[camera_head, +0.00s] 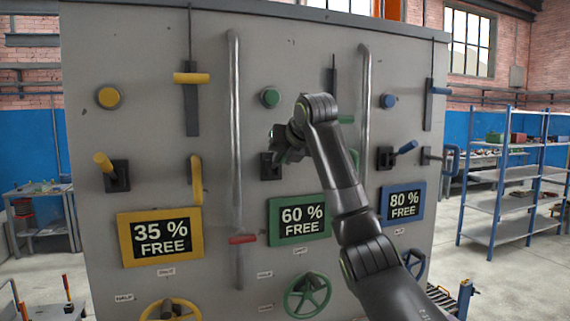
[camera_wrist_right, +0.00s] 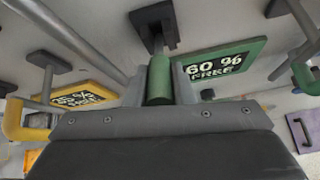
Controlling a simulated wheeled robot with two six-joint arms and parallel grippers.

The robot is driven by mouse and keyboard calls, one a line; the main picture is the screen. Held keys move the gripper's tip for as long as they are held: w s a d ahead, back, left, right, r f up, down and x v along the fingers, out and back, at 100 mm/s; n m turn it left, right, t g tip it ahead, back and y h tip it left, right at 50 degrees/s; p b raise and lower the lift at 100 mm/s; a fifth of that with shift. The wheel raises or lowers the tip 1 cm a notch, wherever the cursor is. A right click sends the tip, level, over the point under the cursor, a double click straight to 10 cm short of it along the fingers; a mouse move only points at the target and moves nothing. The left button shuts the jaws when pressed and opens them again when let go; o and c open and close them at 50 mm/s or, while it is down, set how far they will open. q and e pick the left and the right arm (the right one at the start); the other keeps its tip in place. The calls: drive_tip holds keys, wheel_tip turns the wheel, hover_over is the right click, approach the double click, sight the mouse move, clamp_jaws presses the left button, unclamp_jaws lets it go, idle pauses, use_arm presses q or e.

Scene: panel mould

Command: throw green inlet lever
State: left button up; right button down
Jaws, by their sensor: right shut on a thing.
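The grey panel carries a green inlet lever on a black base (camera_head: 268,168), below a round green button and above the green-framed "60 % FREE" sign (camera_head: 300,218). My right gripper (camera_head: 284,146) is at this lever and covers most of it in the head view. In the right wrist view the green lever handle (camera_wrist_right: 159,80) stands between the two fingers, which are shut on it. Its black base (camera_wrist_right: 152,25) shows just beyond. My left gripper is not in view.
A yellow lever (camera_head: 104,163) is to the left and a blue lever (camera_head: 402,149) to the right. Vertical grey pipes (camera_head: 234,120) stand out from the panel on both sides of the green column. A green handwheel (camera_head: 307,295) is below. A blue shelf (camera_head: 510,190) stands at right.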

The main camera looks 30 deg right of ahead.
drive_tip(key=shift+w+r+g, duration=0.15)
drive_tip(key=shift+r+g, duration=0.2)
drive_tip(key=shift+g, duration=0.05)
drive_tip(key=shift+r, duration=0.15)
drive_tip(key=c, duration=1.4)
unclamp_jaws()
drive_tip(key=shift+c, duration=0.2)
drive_tip(key=shift+o, duration=0.9)
drive_tip(key=shift+w, duration=0.1)
